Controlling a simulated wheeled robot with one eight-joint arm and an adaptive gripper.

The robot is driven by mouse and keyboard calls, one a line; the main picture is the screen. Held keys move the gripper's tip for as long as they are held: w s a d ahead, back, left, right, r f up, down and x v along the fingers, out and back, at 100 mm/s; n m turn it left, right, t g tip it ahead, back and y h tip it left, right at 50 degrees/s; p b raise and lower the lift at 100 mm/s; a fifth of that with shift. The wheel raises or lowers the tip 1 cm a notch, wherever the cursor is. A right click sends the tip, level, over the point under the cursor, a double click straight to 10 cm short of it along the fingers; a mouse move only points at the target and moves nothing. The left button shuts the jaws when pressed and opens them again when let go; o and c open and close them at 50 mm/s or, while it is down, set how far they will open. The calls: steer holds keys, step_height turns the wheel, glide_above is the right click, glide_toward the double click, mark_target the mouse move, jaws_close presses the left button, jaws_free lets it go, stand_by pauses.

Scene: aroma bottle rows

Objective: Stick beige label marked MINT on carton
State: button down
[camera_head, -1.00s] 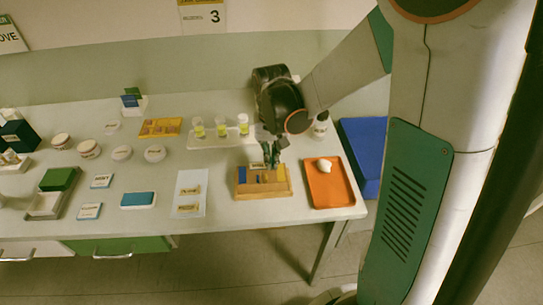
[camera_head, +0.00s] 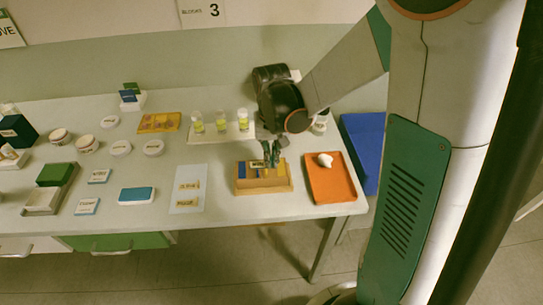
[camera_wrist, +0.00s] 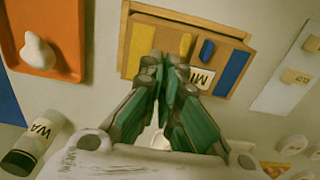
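A beige label with dark letters (camera_head: 257,163) shows just left of my gripper (camera_head: 271,160) in the head view, over the tan carton (camera_head: 264,186). In the wrist view its letters "MI" (camera_wrist: 203,78) show; the rest is hidden behind the fingers. My gripper (camera_wrist: 165,68) has its fingers close together there, seemingly pinching the label's hidden end. I cannot tell whether the label touches the carton.
An orange tray (camera_head: 331,188) with a white lump (camera_head: 325,160) stands right of the carton. A white sheet (camera_head: 188,198) with two beige labels lies left. Vials in a white rack (camera_head: 206,135) stand behind. A white bottle (camera_wrist: 38,140) lies near the tray in the wrist view.

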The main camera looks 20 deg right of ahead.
steer(key=shift+f+b, duration=0.3)
steer(key=shift+f, duration=0.05)
stand_by(1.4)
steer(key=c, duration=1.7)
jaws_free()
steer(key=shift+r, duration=0.1)
steer(key=shift+r+p, duration=2.95)
steer(key=shift+r, duration=1)
